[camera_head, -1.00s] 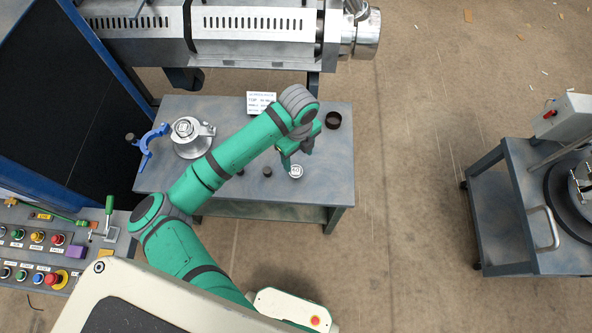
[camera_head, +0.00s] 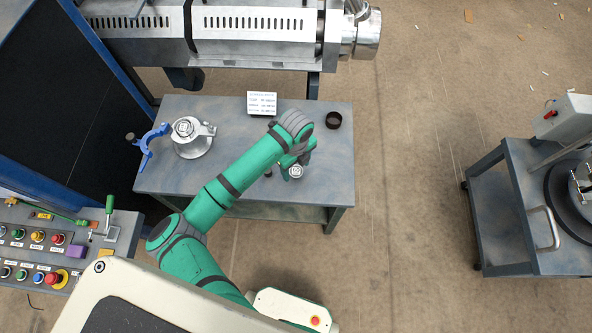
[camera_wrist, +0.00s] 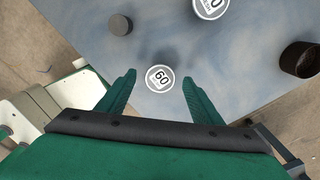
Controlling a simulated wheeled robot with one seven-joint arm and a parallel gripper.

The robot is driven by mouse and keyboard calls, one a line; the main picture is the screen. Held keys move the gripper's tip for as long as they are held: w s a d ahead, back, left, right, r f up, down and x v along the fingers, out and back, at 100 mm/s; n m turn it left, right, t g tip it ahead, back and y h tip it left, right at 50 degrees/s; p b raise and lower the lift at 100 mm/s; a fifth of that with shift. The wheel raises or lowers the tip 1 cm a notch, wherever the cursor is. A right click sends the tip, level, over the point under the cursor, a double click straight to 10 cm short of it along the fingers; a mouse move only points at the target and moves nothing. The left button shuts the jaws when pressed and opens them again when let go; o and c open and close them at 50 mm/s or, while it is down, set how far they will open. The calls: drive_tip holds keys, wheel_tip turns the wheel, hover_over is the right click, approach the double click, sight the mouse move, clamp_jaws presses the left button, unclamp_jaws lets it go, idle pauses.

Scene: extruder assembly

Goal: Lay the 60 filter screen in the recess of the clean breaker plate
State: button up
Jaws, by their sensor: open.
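The 60 filter screen (camera_wrist: 158,78), a small round disc with a white label reading 60, lies on the table between and below my fingertips in the wrist view. A labelled disc also shows by my gripper in the head view (camera_head: 296,171). My gripper (camera_wrist: 158,75) is open and empty above it; in the head view it (camera_head: 289,170) is partly hidden by my arm. Another labelled disc (camera_wrist: 210,8) is cut off by the top edge of the wrist view. I cannot tell which part is the clean breaker plate.
A dark ring (camera_head: 333,120) stands at the table's right rear. A small dark puck (camera_wrist: 120,25) lies near the screen. A metal flanged part (camera_head: 192,147) and blue clamp (camera_head: 150,142) are at left, a sign (camera_head: 262,104) behind.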

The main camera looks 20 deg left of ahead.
drive_tip(key=shift+f, duration=0.25)
idle(0.5)
drive_tip(key=shift+c, duration=0.7)
drive_tip(key=c, duration=1)
